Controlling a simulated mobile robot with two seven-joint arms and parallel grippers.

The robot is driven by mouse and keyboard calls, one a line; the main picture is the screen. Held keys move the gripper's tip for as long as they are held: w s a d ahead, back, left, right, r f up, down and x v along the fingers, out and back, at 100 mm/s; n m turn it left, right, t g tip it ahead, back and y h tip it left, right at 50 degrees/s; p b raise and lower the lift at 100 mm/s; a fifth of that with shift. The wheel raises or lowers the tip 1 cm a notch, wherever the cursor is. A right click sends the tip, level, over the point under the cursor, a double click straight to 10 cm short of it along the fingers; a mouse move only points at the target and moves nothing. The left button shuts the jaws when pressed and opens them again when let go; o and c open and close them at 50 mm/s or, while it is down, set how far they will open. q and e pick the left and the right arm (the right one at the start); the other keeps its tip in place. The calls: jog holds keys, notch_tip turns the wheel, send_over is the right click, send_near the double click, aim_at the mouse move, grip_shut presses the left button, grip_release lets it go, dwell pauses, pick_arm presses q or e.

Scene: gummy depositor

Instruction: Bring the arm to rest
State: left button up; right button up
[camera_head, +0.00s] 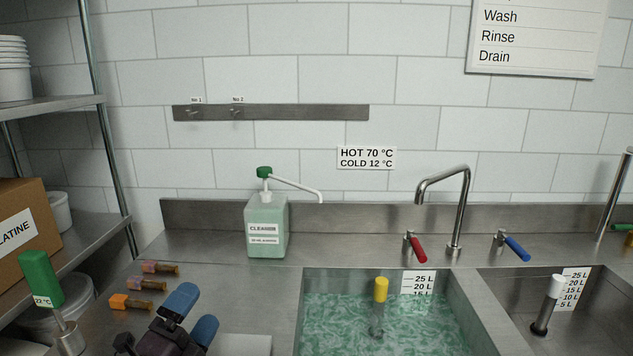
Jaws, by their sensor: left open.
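My left gripper (190,318) is low in the head view, left of the filled sink. Its two blue-tipped fingers stand apart, and I see nothing between them. It is over the steel counter (215,270), just right of several small nozzle-like pieces with orange, purple and brass parts (147,284). Whether it touches the counter I cannot tell. My right gripper is not in view.
A cleaner bottle (266,228) stands behind the gripper. The left sink (453,310) holds green liquid and a yellow-topped plug (380,290). A green-handled tool (42,280) stands at left, beside a shelf (70,255). Counter left of the bottle is clear.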

pick_arm(q)
jog(key=s+a+f+n+g+y, duration=0.6)
jog(key=s+a+f+n+y, duration=0.4)
jog(key=n, duration=0.6)
jog(key=s+d+f+n+g+h, duration=0.1)
jog(key=s+f+n+g, duration=0.2)
jog(key=s+f+g, duration=0.45)
jog(key=s+d+f+n+g, duration=0.1)
jog(key=s+f+n+g, duration=0.25)
jog(key=s, duration=0.75)
jog(key=w+f+t+h, duration=0.1)
jog(key=w+f+t, duration=0.6)
jog(key=f+t, duration=0.1)
jog(key=shift+w+f, duration=0.35)
jog(key=shift+f, duration=0.55)
jog(key=shift+m, duration=0.25)
